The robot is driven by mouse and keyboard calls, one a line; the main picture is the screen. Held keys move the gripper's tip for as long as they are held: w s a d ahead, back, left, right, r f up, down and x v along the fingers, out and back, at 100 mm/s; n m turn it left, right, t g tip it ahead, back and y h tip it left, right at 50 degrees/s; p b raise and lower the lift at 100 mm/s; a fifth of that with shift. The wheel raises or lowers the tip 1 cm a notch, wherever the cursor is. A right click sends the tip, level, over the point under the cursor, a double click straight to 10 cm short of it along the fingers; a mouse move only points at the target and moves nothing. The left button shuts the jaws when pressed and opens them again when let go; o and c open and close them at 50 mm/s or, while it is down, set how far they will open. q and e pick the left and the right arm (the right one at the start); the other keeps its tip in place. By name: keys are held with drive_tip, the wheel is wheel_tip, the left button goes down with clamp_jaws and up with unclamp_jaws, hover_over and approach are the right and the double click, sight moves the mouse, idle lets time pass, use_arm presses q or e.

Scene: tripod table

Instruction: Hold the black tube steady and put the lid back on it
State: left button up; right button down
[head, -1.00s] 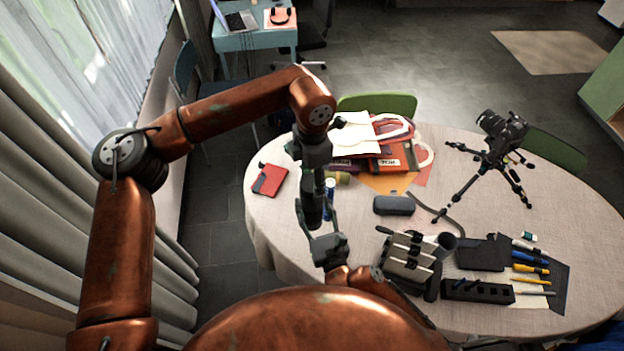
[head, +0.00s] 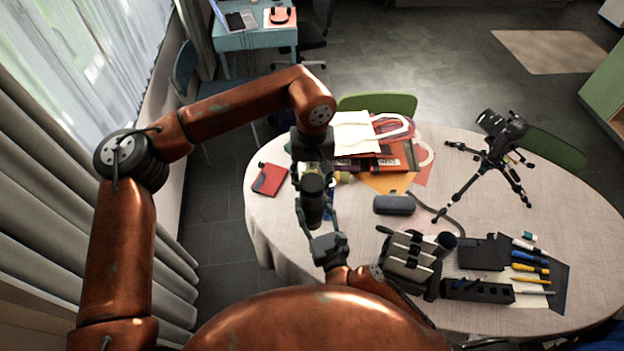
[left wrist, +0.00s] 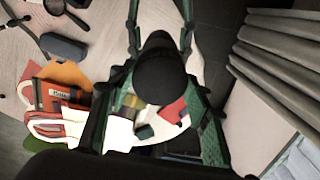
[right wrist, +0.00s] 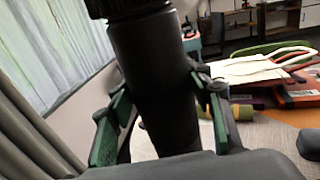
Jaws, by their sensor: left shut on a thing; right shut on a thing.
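The black tube (right wrist: 160,85) stands roughly upright between the green-padded fingers of my right gripper (right wrist: 165,105), which is shut on its lower part. In the head view the tube (head: 315,212) is above the near left of the table, with my right gripper (head: 322,225) below. My left gripper (head: 313,178) points down from above and is shut on the black lid (head: 313,185) at the tube's top. The lid (left wrist: 160,75) shows as a dark round end in the left wrist view. In the right wrist view a wider dark rim meets the tube's top; I cannot tell how fully it is seated.
A camera on a tripod (head: 490,160) stands at the table's right. A grey case (head: 394,205), a red notebook (head: 270,179) and a bag with papers (head: 390,150) lie around the grippers. Pens and a black organizer (head: 478,291) lie at the front right.

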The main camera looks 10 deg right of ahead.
use_arm(q)
drive_tip(key=o, duration=1.3)
drive_tip(key=shift+r, duration=2.25)
drive_tip(key=shift+c, duration=0.4)
